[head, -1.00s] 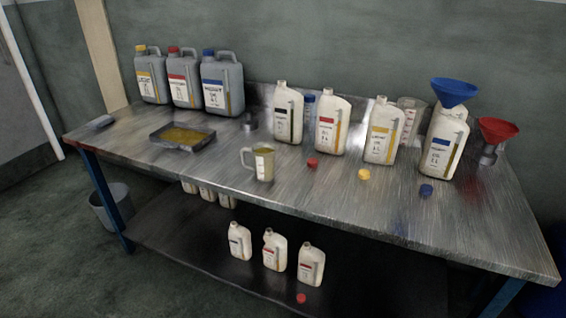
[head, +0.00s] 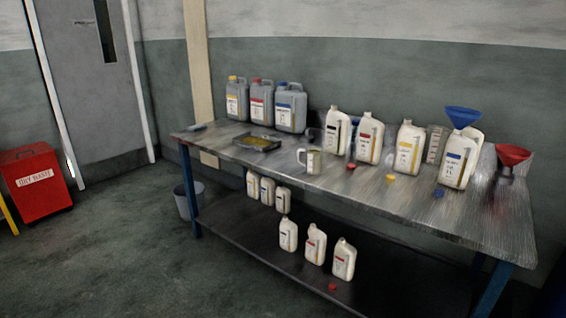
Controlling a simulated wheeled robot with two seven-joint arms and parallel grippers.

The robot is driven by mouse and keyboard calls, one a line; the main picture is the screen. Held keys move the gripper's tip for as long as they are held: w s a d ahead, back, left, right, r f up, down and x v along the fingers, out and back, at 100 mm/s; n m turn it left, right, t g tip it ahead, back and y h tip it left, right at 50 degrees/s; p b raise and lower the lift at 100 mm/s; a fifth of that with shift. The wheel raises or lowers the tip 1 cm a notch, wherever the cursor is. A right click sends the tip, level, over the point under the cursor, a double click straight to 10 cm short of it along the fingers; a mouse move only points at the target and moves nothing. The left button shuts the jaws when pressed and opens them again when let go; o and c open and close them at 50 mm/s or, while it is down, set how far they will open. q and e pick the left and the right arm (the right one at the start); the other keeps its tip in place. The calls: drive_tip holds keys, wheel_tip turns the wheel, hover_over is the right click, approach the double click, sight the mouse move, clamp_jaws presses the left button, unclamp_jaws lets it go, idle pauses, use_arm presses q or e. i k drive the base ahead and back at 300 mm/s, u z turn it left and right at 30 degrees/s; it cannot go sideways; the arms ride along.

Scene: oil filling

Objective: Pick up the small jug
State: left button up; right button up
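The small jug (head: 311,160) is a translucent measuring cup with a handle on its left side. It stands upright on the metal workbench (head: 400,193), near the middle of the front edge and right of the oily tray. A larger clear jug (head: 434,145) stands further right, partly hidden behind white bottles. Neither of my grippers is in the head view.
White bottles (head: 369,138) and grey canisters (head: 291,108) line the back. A tray (head: 257,142) lies left of the jug; loose caps (head: 390,179) lie right. A blue funnel (head: 463,116) sits on a bottle. The lower shelf (head: 262,240) holds bottles.

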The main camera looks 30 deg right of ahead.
sight(314, 154)
drive_tip(key=u, duration=0.35)
drive_tip(key=i, duration=2.15)
drive_tip(key=z, duration=0.95)
drive_tip(key=i, duration=1.15)
drive_tip(key=z, duration=1.2)
